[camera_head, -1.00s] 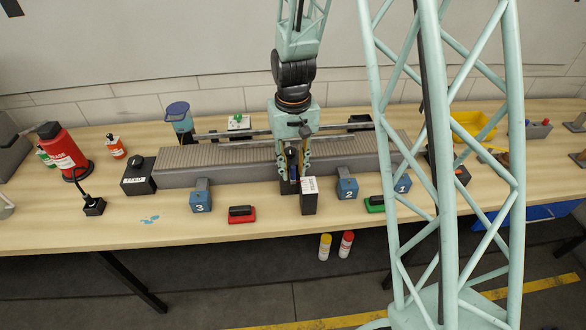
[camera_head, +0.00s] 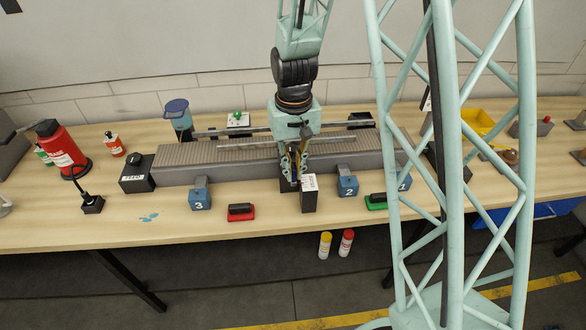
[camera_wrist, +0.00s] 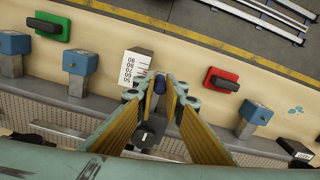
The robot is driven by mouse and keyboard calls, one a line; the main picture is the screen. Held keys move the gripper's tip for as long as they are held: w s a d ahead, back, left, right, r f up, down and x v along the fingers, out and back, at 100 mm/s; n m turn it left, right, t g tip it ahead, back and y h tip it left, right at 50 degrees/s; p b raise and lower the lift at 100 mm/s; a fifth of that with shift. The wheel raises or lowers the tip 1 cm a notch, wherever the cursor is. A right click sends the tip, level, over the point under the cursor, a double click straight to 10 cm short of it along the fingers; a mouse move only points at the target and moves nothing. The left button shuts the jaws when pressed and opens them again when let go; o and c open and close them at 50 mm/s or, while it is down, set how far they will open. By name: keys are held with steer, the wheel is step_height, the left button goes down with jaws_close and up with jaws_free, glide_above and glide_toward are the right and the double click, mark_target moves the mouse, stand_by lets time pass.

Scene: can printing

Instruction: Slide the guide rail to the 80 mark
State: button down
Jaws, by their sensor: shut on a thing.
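The guide rail (camera_head: 255,145) is a thin grey bar lying lengthwise over the ribbed conveyor; it also shows in the wrist view (camera_wrist: 62,133). My gripper (camera_head: 292,177) points down at the conveyor's near side. In the wrist view my gripper (camera_wrist: 158,90) has its yellow-brown fingers closed around a dark blue knob (camera_wrist: 160,83). A block with a white scale (camera_wrist: 136,67) stands beside the knob, with upside-down numbers from 50 to 90; the block (camera_head: 309,198) also shows in the head view. I cannot tell which mark the knob matches.
Blue blocks numbered 3 (camera_head: 199,195), 2 (camera_head: 347,182) and 1 stand along the near side. A red-based handle (camera_head: 241,212) and a green-based handle (camera_head: 376,201) lie on the table. A red bottle (camera_head: 62,150) stands at left. The front table strip has free room.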

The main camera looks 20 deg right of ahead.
steer(key=shift+s, duration=0.2)
steer(key=c, duration=2.7)
jaws_free()
steer(key=shift+r, duration=0.15)
step_height(320, 180, up, 12)
steer(key=shift+f, duration=0.15)
